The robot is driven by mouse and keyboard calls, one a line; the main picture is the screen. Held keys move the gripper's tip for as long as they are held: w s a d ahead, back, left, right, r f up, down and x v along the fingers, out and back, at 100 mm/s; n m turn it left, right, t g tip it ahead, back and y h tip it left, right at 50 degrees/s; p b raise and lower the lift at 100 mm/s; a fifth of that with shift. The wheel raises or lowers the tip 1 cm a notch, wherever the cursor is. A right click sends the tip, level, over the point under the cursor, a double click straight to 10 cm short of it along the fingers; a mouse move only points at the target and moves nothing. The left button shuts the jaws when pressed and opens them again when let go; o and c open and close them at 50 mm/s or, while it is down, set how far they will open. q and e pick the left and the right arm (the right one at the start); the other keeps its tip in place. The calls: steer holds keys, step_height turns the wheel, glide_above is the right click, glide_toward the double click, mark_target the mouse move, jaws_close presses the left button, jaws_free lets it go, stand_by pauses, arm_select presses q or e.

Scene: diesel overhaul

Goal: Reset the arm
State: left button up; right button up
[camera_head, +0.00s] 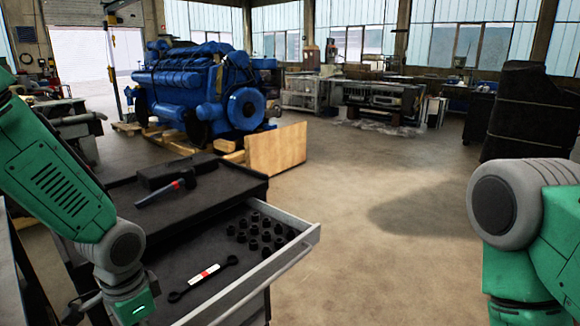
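My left arm (60,185) is green with grey joints and comes in from the left. It bends down at a grey joint beside the open drawer of a dark tool cart. My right arm (545,230) is at the right edge, with a large round grey joint facing the camera. Neither gripper shows: both arms run out of the picture at the bottom or side before any fingers are seen.
The cart's open drawer (312,236) holds a wrench (203,275) with a red and white label and several black sockets (262,232). A hammer (165,191) and a black case (176,170) lie on the cart top. A blue diesel engine (200,88) stands behind. Floor right of the drawer is clear.

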arm_select(q)
steer(key=s+a+f+n+b, duration=0.1)
steer(key=s+f+n+b, duration=0.2)
steer(key=s+f, duration=0.8)
steer(key=s+a+f+n+b, duration=0.1)
steer(key=s+f+n+b, duration=0.3)
steer(key=f, duration=1.5)
steer(key=s+b, duration=0.4)
steer(key=s, duration=0.3)
steer(key=shift+s+f+t+b, duration=0.25)
steer(key=shift+s+t+b, duration=0.05)
steer(key=shift+a, duration=0.1)
steer(key=shift+w, duration=0.1)
